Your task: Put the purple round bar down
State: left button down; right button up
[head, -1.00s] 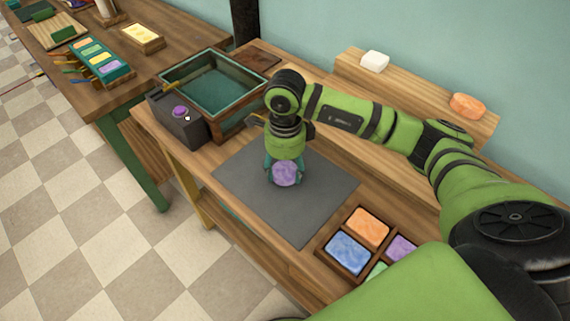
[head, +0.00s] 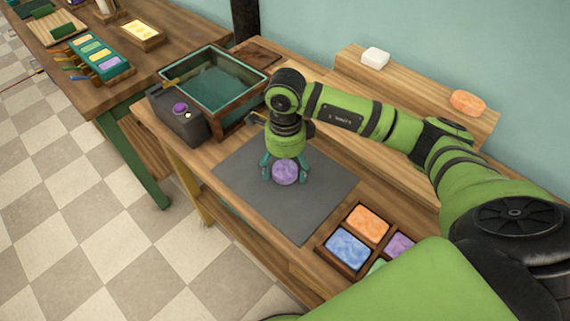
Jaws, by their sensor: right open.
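The purple round bar (head: 286,173) is on the dark grey mat (head: 310,215) on the wooden bench, below my right gripper. My right gripper (head: 285,172) is open, with its teal fingers spread on either side of the bar. A small space shows between the fingers and the bar. The far side of the bar is hidden by the gripper. My left gripper is not in view.
A divided tray (head: 327,250) with orange, blue, purple and green bars is at the mat's front right. A water tank (head: 262,83) and a dark box with a purple button (head: 180,109) stand behind left. A wooden ledge (head: 420,87) holds white and orange bars.

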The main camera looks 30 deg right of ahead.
aim_at(285, 167)
notch_tip(285, 167, up, 12)
jog(key=b, duration=0.2)
jog(key=shift+w, duration=0.15)
jog(key=shift+d, duration=0.1)
